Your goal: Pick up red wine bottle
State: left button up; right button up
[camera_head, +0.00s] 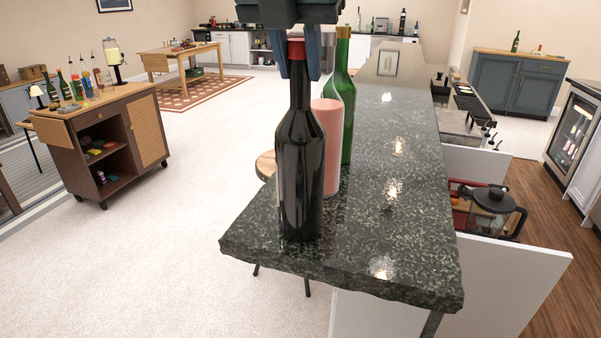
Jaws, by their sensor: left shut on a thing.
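The red wine bottle (299,165) is dark, almost black, with a red cap. It stands upright at the near left end of the dark stone bar counter (390,230). My left gripper (298,62) comes in from the top and is shut on the bottle's neck, just below the red cap. The bottle's base appears to be on or very close to the counter; I cannot tell if there is a gap. My right gripper is not in view.
A pink cylinder (328,140) and a green bottle (346,100) stand close behind the wine bottle. A glass pot with a black lid (493,205) is at the right, below the counter top. The counter's right side is clear. A wooden cart (105,140) stands at the left.

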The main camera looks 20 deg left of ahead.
pick_arm(q)
grip_shut()
dwell(0.7)
jog(key=shift+r, duration=0.2)
